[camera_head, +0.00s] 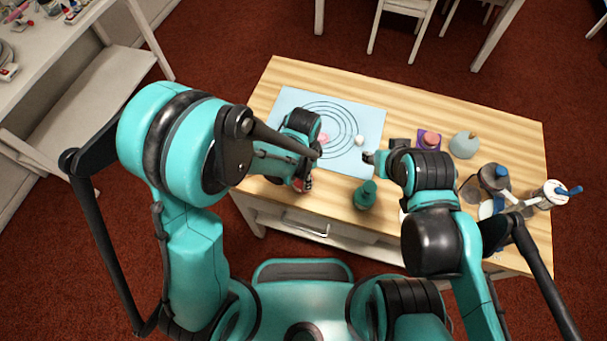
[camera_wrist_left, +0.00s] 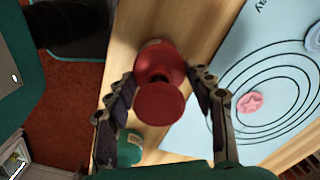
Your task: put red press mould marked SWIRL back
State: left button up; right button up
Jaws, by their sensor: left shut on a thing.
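A red press mould (camera_wrist_left: 160,102) with a round knob is between the fingers of my left gripper (camera_wrist_left: 165,95) in the left wrist view. The left gripper is shut on it, above or at the table's front edge. In the head view my left gripper (camera_head: 302,185) hides most of the mould; only a little red shows. No SWIRL marking is readable. My right gripper (camera_head: 370,157) is over the table right of the mat, apart from the mould; its finger opening is unclear.
A pale blue mat (camera_head: 287,105) with printed rings carries a pink star-marked disc (camera_wrist_left: 250,102) and a small white piece (camera_head: 360,140). A green mould (camera_head: 365,195) stands near the front edge.

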pick_arm(q)
jog(key=shift+r, duration=0.1)
jog(key=o, duration=1.4)
jog(key=shift+f, duration=0.2)
jog(key=shift+r, duration=0.15)
